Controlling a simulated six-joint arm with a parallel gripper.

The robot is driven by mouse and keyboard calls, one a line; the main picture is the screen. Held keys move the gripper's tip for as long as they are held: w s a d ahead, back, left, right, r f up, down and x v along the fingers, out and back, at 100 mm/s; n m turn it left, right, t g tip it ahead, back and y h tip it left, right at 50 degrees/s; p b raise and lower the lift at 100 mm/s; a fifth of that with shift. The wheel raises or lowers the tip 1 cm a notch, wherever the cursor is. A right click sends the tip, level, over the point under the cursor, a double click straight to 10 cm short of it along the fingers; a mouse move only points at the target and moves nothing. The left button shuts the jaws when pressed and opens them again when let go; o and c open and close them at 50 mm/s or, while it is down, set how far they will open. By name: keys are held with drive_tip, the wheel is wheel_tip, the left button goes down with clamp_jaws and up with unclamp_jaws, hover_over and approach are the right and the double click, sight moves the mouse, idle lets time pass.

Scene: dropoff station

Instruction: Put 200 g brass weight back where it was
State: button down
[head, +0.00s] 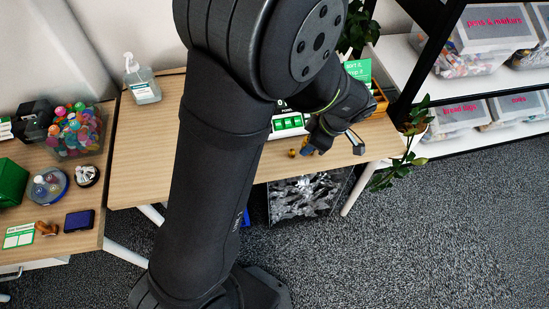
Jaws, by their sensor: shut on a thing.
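My gripper (308,149) is at the front edge of the right-hand wooden table, low over its top. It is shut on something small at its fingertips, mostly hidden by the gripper. A small brass-coloured piece (292,153) shows just left of the fingertips. It looks like a brass weight, but it is too small to read a marking or to tell whether it touches the fingers or the table.
A white rack with green displays (287,124) stands just behind the gripper. A green sign (358,70) and a wooden tray (379,97) are at the right back. A sanitizer bottle (142,82) stands left. A plant (408,150) overhangs the right edge. My arm hides the table's middle.

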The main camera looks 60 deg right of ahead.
drive_tip(key=w+f+n, duration=0.1)
drive_tip(key=w+f, duration=0.1)
drive_tip(key=w, duration=0.1)
drive_tip(key=w+f+n, duration=0.1)
drive_tip(key=w+f, duration=0.2)
drive_tip(key=w+f+n+y, duration=0.1)
drive_tip(key=w+f, duration=0.2)
drive_tip(key=w, duration=0.1)
drive_tip(key=shift+a, duration=0.4)
drive_tip(key=shift+f, duration=2)
drive_tip(key=shift+f, duration=0.15)
drive_tip(key=c, duration=1.1)
unclamp_jaws()
